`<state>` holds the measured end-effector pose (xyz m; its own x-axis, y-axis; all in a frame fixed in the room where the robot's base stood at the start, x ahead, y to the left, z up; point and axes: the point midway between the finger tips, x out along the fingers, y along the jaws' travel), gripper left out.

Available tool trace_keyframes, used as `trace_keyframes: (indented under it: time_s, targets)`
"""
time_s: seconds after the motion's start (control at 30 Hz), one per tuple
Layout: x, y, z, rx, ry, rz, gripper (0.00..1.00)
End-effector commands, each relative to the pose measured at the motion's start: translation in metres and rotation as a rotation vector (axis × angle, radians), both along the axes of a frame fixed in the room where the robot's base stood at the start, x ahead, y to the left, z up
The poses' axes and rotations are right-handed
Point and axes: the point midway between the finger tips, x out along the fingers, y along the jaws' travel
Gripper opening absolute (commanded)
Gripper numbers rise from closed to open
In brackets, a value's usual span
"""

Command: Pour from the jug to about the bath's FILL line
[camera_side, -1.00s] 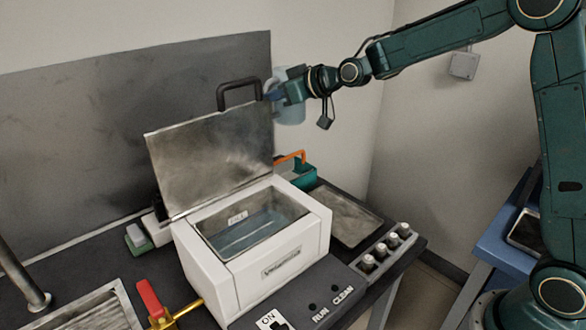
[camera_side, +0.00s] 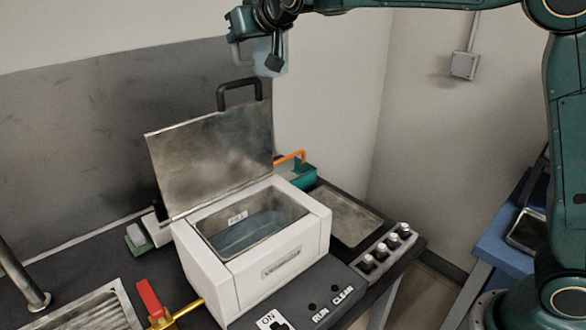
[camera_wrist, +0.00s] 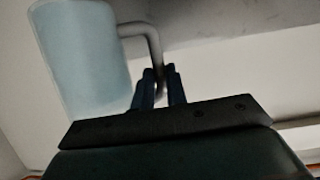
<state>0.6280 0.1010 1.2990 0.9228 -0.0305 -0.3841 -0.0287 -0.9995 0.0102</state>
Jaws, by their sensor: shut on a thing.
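My gripper (camera_wrist: 160,88) is shut on the grey handle of the jug (camera_wrist: 85,60), a translucent pale blue vessel that looks upright or nearly so. In the side view the jug (camera_side: 270,52) hangs high, above and behind the bath's raised lid, partly hidden by my wrist. The bath (camera_side: 285,262) is a white box with an open steel basin. Its metal lid (camera_side: 210,155) stands open with a black handle on top. Bluish liquid (camera_side: 250,232) lies in the basin, below or near the FILL label (camera_side: 237,216); the exact level is hard to tell.
The front panel carries RUN, CLEAN and ON controls (camera_side: 320,303). A rack of small vials (camera_side: 385,248) and a flat metal tray (camera_side: 340,215) stand to the right. A red-handled valve (camera_side: 150,300) and a sink (camera_side: 90,310) are at left. A teal box with an orange handle (camera_side: 300,170) sits behind.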

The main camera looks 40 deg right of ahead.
Motion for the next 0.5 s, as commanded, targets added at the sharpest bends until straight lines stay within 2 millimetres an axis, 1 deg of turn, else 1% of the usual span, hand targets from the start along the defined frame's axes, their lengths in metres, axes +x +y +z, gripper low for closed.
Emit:
trace_keyframes:
  time_s: [0.03,0.07,0.27,0.5]
  targets:
    - [0.001,0.007,0.007,0.000,-0.009,-0.009,0.00]
    - [0.001,0.010,0.009,0.001,-0.009,-0.018,0.00]
    - [-0.001,0.028,0.022,0.001,-0.009,-0.073,0.00]
    - [-0.009,0.050,0.035,0.001,-0.007,-0.135,0.00]
